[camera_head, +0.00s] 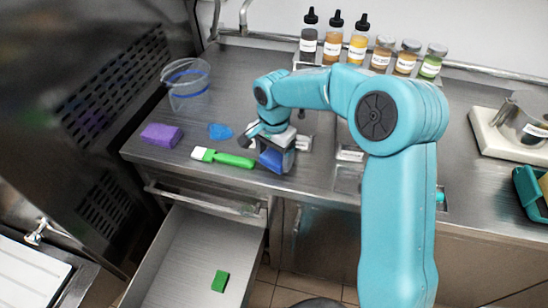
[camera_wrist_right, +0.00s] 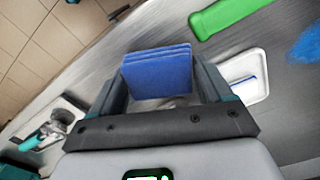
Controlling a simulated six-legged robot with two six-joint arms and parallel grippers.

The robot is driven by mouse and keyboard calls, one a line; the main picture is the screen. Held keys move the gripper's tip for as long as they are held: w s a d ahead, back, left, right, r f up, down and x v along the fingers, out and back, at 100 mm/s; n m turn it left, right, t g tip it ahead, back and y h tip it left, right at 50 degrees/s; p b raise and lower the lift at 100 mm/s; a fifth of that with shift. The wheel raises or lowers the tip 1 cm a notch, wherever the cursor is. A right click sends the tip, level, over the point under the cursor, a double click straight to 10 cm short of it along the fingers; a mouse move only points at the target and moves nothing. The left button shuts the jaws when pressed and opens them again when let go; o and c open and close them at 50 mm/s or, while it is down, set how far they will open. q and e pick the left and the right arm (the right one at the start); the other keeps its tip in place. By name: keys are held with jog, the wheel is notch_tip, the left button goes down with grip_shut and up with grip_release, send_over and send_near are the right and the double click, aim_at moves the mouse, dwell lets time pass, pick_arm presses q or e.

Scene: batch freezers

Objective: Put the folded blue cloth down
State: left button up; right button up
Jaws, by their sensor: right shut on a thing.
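The folded blue cloth (camera_head: 273,160) is in my right gripper (camera_head: 272,142), at the front part of the steel counter. In the right wrist view the cloth (camera_wrist_right: 158,70) stands as a layered blue block between the two fingers, and the gripper (camera_wrist_right: 157,92) is shut on it. I cannot tell whether the lower edge of the cloth touches the counter. My left gripper is not in view.
A green-handled brush (camera_head: 228,158), a blue piece (camera_head: 220,131), a purple block (camera_head: 161,135) and a clear tub (camera_head: 187,85) are on the counter (camera_head: 240,75) to the left. Bottles and jars (camera_head: 333,40) line the back. An open drawer (camera_head: 185,255) holds a green block (camera_head: 220,281).

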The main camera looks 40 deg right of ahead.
aim_at(274, 157)
jog(key=shift+f, duration=0.55)
jog(key=shift+w+f, duration=0.1)
jog(key=shift+f, duration=0.15)
jog(key=shift+f, duration=0.2)
jog(key=o, duration=0.8)
jog(key=shift+r, duration=0.1)
jog(key=shift+o, duration=0.2)
notch_tip(274, 157, up, 12)
jog(key=shift+r, duration=0.2)
